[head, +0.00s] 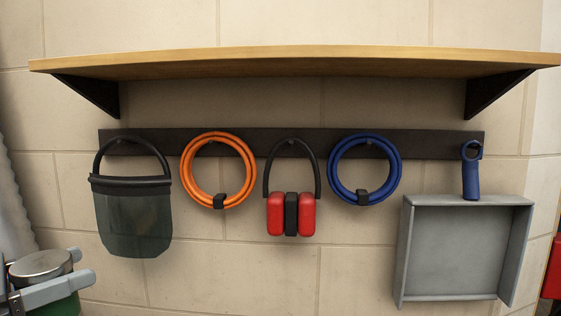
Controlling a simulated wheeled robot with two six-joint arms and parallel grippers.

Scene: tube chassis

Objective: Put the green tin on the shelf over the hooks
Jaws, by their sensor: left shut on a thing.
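The green tin (66,304) is at the lower left of the head view, with a round silver lid on top. My left gripper (83,266) is shut on it, one finger in front of the tin and one behind. The tin looks upright, and its lower part is cut off by the frame. The wooden shelf (300,62) runs across the top, well above the tin. I see its front edge and underside; its top surface is hidden. My right gripper is not in view.
Below the shelf a dark hook rail (258,140) holds a face shield (133,222), an orange coil (187,165), red ear defenders (276,214), a blue coil (335,185) and a grey dustpan (455,265). Dark brackets (92,92) support the shelf. A red object (552,272) shows at right.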

